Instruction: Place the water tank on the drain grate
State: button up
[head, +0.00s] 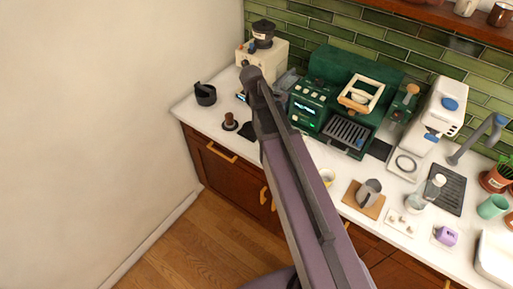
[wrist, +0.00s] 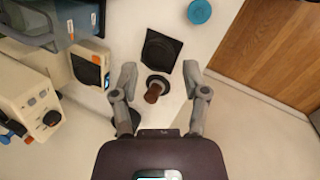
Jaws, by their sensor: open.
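A bluish see-through tank, which looks like the water tank (wrist: 78,18), is at the upper left of the wrist view, partly cut off. In the head view a greyish-blue piece of it (head: 287,79) shows left of the green coffee machine, mostly behind my arm. A dark slatted drain grate (head: 451,196) lies near the grey tap at the right. My gripper (wrist: 160,73) is open and empty above the counter, its fingers either side of a brown-handled tamper (wrist: 153,93), apparently above it. The head view does not show my fingers clearly.
The green coffee machine (head: 331,68) has its own slatted tray (head: 347,132). A beige grinder (wrist: 22,92) stands left in the wrist view. A black mat (wrist: 160,52) and blue round item (wrist: 200,12) lie near.

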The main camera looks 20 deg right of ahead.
jog(key=s+a+m+y, duration=0.1)
jog(key=s+a+m, duration=0.1)
jog(key=s, duration=0.3)
jog(key=s+a+m+g+y, duration=0.1)
jog(key=s+a+m, duration=0.2)
jog(key=s+m, duration=0.2)
jog(key=s+a+f+m+y, duration=0.1)
jog(key=s+a+m, duration=0.2)
jog(key=s, duration=0.4)
jog(key=shift+m+g+y, duration=0.3)
jog(key=shift+m+g, duration=0.1)
jog(key=shift+m, duration=0.2)
jog(key=shift+w+f, duration=0.1)
jog(key=shift+o, duration=0.4)
jog(key=shift+w+d, duration=0.1)
jog(key=shift+w, duration=0.3)
jog(key=w+d+r+m+t+h, duration=0.1)
jog(key=w+d, duration=0.5)
jog(key=w, duration=0.6)
jog(key=w+d+r+m+t+h, duration=0.1)
jog(key=w+d+m+h, duration=0.3)
jog(key=w, duration=0.8)
jog(key=w+d+r+m+t+h, duration=0.2)
jog(key=w+d, duration=0.6)
jog(key=w, duration=0.5)
jog(key=shift+d+r+m+h, duration=0.15)
jog(key=shift+r+m+h, duration=0.55)
jog(key=shift+m, duration=0.5)
